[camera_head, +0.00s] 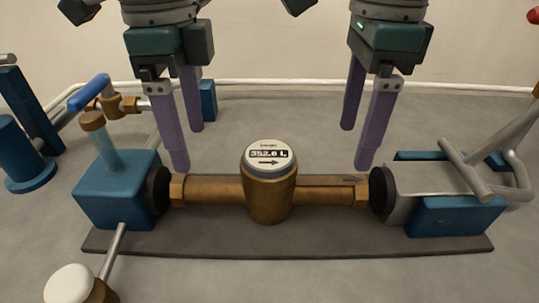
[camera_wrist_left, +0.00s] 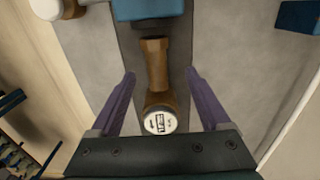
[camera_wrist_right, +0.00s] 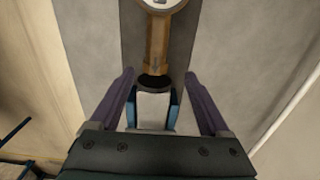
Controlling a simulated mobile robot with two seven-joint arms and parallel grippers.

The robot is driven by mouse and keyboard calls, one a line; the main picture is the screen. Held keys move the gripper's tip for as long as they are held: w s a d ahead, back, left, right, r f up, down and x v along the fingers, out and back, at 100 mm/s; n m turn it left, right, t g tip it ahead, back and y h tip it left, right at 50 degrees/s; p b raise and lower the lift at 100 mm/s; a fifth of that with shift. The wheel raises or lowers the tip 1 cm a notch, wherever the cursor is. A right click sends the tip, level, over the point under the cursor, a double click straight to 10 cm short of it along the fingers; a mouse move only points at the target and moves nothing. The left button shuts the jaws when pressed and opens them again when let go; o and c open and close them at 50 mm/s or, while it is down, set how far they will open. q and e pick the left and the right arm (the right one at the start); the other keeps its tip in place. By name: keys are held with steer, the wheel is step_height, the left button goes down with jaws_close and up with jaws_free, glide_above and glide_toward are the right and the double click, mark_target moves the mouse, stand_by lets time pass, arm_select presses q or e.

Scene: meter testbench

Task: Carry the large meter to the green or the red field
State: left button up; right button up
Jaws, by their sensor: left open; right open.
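The large meter (camera_head: 268,208) is a brass body with a round white display and a brass pipe on each side. It lies level between two blue clamp blocks, its ends against black rings. My left gripper (camera_head: 188,148) is open above the meter's left pipe. My right gripper (camera_head: 356,147) is open above its right pipe, near the right clamp. In the left wrist view the meter's display (camera_wrist_left: 160,121) shows between the purple fingers; in the right wrist view the meter's pipe (camera_wrist_right: 157,45) lies ahead of the fingers. No green or red field shows clearly.
The left clamp block (camera_head: 115,190) carries a blue-handled valve (camera_head: 90,92). The right clamp (camera_head: 455,210) has grey lever bars (camera_head: 490,150) above it. A white-capped knob (camera_head: 68,284) stands front left. The grey bench behind the meter is mostly clear.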

mark_target(198, 181)
arm_select(q)
steer(key=shift+s+f, duration=0.15)
steer(key=shift+s, duration=0.25)
arm_select(e)
steer(key=shift+s+f, duration=0.15)
steer(key=shift+s, duration=0.25)
arm_select(q)
step_height(198, 181, down, 10)
steer(key=shift+r, duration=0.1)
arm_select(e)
step_height(198, 181, down, 10)
steer(key=shift+r, duration=0.1)
arm_select(q)
jaws_close()
arm_select(e)
jaws_close()
arm_select(q)
steer(key=shift+r, duration=0.1)
arm_select(e)
steer(key=shift+r, duration=0.1)
stand_by(0.3)
